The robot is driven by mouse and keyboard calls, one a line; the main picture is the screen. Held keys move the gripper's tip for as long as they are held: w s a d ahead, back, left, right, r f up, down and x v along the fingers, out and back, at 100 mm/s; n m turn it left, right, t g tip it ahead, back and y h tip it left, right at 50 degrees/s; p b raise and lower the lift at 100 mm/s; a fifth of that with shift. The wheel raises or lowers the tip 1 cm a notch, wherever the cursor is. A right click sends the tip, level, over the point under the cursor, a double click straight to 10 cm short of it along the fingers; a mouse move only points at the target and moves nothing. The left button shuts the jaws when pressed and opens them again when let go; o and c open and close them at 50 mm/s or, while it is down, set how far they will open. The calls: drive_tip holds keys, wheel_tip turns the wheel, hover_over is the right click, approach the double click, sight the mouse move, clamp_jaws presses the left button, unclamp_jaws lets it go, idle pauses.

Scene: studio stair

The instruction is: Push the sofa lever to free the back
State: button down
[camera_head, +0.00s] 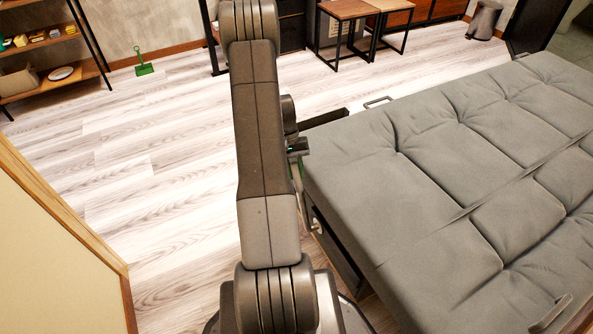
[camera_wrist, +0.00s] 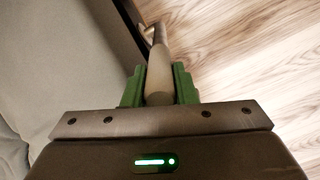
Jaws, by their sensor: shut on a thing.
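The sofa (camera_head: 450,170) is grey and tufted and lies flat like a bed, filling the right of the head view. Its grey upholstery also shows at the left of the wrist view (camera_wrist: 50,80). A pale rounded lever (camera_wrist: 158,72) stands out beside the dark sofa frame in the wrist view. My gripper (camera_wrist: 159,88) has its green fingers on both sides of the lever, shut on it. In the head view my arm hides most of the gripper, near the sofa's left edge, and I cannot make out the lever there.
Wooden floor (camera_head: 180,170) is clear left of my arm. A shelf (camera_head: 55,70) and a green dustpan (camera_head: 143,66) stand at the back left. Small tables (camera_head: 347,10) are at the back. A cream panel with a wooden edge (camera_head: 50,260) is at the near left.

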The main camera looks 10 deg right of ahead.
drive_tip(key=c, duration=1.2)
unclamp_jaws()
drive_tip(key=shift+o, duration=0.2)
drive_tip(key=p+v, duration=0.3)
drive_tip(key=v, duration=1)
drive_tip(key=shift+r, duration=0.4)
drive_tip(key=shift+w, duration=0.1)
